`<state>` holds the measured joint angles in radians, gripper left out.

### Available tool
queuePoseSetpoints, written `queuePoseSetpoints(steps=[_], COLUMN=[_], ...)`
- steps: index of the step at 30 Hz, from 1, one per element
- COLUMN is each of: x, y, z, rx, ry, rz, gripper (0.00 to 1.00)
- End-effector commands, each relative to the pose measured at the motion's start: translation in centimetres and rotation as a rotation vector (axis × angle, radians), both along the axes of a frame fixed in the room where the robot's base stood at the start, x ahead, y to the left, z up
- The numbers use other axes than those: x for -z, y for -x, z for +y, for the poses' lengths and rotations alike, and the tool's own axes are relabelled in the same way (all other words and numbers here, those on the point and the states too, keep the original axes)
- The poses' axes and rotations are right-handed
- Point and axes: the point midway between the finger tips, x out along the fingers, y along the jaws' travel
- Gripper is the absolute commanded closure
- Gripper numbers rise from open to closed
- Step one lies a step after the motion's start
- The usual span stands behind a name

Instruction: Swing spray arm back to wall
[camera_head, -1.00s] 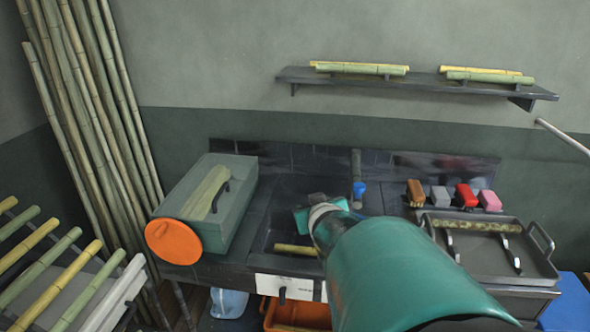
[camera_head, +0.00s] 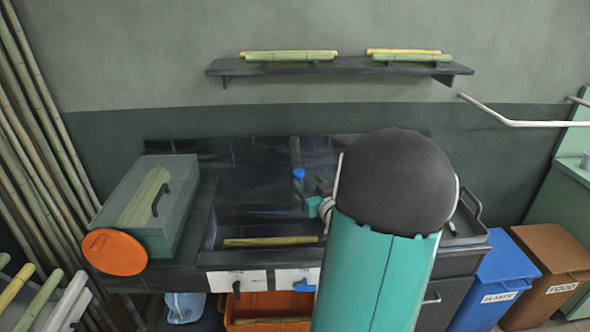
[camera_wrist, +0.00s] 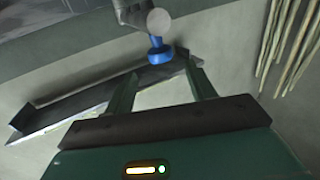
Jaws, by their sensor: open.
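The spray arm (camera_head: 295,152) is a dark upright pipe at the back of the sink, ending in a blue nozzle (camera_head: 298,174). In the wrist view the blue nozzle (camera_wrist: 160,54) hangs from a grey pipe, beyond and roughly between my fingertips. My gripper (camera_head: 318,190) is just right of the nozzle in the head view, partly hidden by my own arm. In the wrist view my gripper (camera_wrist: 162,72) has its two green fingers spread, with nothing held. Whether a finger touches the nozzle I cannot tell.
A cane piece (camera_head: 270,241) lies across the sink. A green box (camera_head: 150,205) with an orange disc (camera_head: 115,252) stands left. A wall shelf (camera_head: 340,67) holds canes above. A white rail (camera_head: 510,121) juts at right, above blue (camera_head: 500,282) and brown (camera_head: 550,270) bins.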

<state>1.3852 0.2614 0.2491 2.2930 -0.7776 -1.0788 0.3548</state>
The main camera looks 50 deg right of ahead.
Motion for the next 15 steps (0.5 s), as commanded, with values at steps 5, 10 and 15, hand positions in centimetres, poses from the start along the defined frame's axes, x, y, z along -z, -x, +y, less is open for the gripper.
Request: queuePoseSetpoints(steps=[5, 10, 15], x=[0.0, 0.0, 0.0], y=[-3.4, -6.1, -7.6], z=[-1.5, -3.0, -3.8], rx=[-0.003, -0.002, -0.002], ry=[-0.002, 0.000, -0.001], rz=[-0.001, -0.002, 0.000], gripper=[0.45, 0.45, 0.45])
